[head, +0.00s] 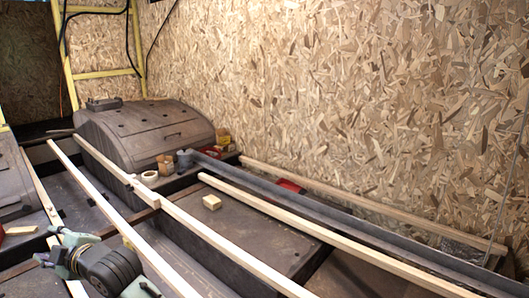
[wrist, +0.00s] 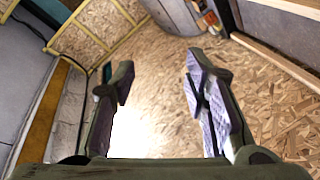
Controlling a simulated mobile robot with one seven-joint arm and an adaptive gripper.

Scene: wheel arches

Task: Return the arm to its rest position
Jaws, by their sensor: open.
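My gripper (head: 54,247) shows at the lower left of the head view, with dark arm links behind it. Its two fingers point left, in front of the wooden strips in the picture. In the wrist view my gripper (wrist: 160,72) is open, its greenish fingers with pale ridged pads wide apart. Nothing is between the pads; chipboard wall and a bright patch show through the gap. Most of my arm is outside the head view.
Long pale wooden strips (head: 230,247) run across the dark benches. A small wood block (head: 211,202) lies on a dark panel. A domed grey wheel arch (head: 140,133) stands at the back, near a tape roll (head: 149,176) and small boxes (head: 165,164). A chipboard wall (head: 350,100) bounds the back.

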